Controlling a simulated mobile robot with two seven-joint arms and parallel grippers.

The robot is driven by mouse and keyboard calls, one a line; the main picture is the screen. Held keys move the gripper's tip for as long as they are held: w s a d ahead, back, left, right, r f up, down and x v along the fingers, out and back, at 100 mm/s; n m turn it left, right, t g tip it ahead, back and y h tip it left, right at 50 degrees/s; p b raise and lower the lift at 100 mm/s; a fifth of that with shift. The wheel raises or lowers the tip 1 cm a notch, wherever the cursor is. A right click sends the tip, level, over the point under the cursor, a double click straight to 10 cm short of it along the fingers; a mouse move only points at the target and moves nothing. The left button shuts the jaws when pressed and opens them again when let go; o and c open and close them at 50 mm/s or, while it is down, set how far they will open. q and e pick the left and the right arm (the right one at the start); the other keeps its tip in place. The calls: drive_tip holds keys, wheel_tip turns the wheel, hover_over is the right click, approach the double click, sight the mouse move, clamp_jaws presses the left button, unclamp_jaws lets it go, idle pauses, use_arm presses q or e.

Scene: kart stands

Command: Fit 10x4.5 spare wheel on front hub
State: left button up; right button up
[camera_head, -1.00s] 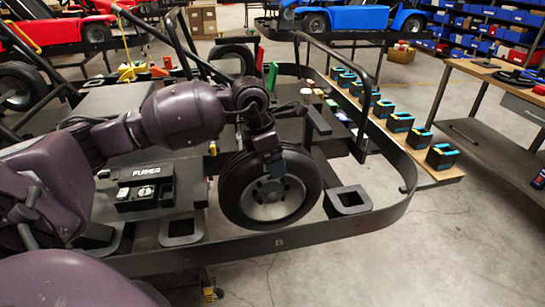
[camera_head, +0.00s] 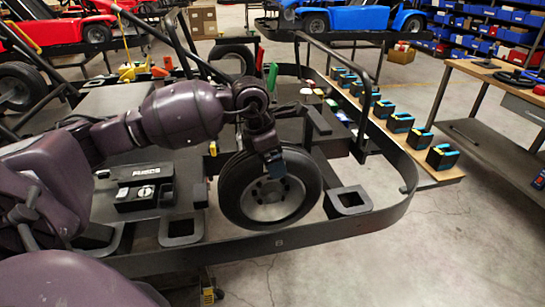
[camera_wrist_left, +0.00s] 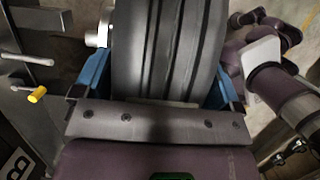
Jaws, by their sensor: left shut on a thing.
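The spare wheel (camera_head: 232,190), a black tyre with a grey rim, stands upright at the near side of the kart frame in the head view. My left gripper (camera_head: 271,165) reaches down over its top and is shut on it. In the left wrist view the blue fingers of the left gripper (camera_wrist_left: 158,85) lie on both sides of the tyre (camera_wrist_left: 165,45). A silver round part (camera_wrist_left: 99,36) shows just left of the tyre there; I cannot tell whether it is the hub. In the head view the wheel hides whatever is behind it. My right gripper is not in view.
The kart's black bumper rail (camera_head: 330,232) curves around the wheel. A FUSES box (camera_head: 143,188) stands left of it. Another tyre (camera_head: 232,56) is farther back. Silver rods, one yellow-tipped (camera_wrist_left: 37,95), stick out left in the wrist view. A workbench (camera_head: 480,110) stands right, beyond open floor.

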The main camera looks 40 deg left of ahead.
use_arm(q)
drive_tip(key=shift+w+a+r, duration=0.2)
drive_tip(key=shift+w+a, duration=0.35)
idle(0.5)
drive_tip(key=shift+w+a+b, duration=0.45)
drive_tip(key=shift+a+b, duration=0.05)
idle(0.6)
drive_tip(key=shift+w+a+b, duration=0.3)
drive_tip(key=shift+w+a, duration=0.2)
drive_tip(key=shift+a, duration=0.1)
idle(0.7)
drive_tip(key=o, duration=1.7)
drive_tip(key=shift+s, duration=0.1)
drive_tip(key=shift+o, duration=0.2)
drive_tip(key=shift+f, duration=0.1)
